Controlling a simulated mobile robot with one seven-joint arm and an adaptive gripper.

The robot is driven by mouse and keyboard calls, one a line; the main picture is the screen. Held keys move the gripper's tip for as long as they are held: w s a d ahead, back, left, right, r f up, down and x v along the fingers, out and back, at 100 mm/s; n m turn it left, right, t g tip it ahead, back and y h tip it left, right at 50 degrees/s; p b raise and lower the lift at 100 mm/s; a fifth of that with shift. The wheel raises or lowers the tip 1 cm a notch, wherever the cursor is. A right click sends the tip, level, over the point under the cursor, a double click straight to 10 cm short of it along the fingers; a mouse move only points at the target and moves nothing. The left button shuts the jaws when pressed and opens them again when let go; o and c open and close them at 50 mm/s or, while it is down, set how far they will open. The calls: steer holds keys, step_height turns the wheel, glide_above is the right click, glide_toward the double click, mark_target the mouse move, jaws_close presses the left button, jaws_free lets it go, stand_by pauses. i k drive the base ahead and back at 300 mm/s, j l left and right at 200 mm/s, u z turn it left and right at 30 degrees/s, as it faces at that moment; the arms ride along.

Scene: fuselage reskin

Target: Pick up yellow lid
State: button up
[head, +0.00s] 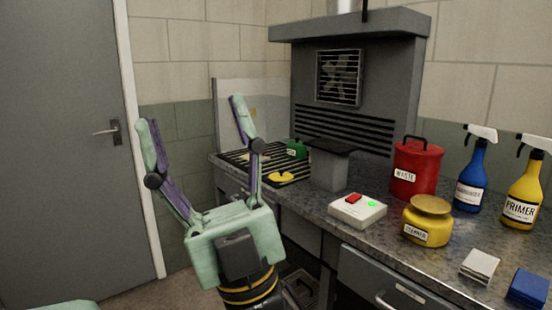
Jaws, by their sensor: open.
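A small yellow lid (283,177) lies on the black slatted grate (244,159) at the left part of the bench. A squat yellow can (427,224) with a white label and a broad round top stands farther right on the bench. My gripper (193,118) is open and empty, with its two fingers spread and pointing up. In the picture it is left of the yellow lid and apart from it. The right finger shows in front of the bench's left end.
A green object (297,149) sits behind the lid, and a grey block (329,166) stands to its right. A white box with a red switch (356,210), a red waste can (415,168), a blue spray bottle (471,175) and a yellow primer bottle (523,195) crowd the bench. A grey door (60,150) is at left.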

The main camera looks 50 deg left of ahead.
mark_target(281, 176)
steer(key=j+u, duration=0.9)
steer(key=k+j, duration=0.05)
steer(key=j, duration=0.05)
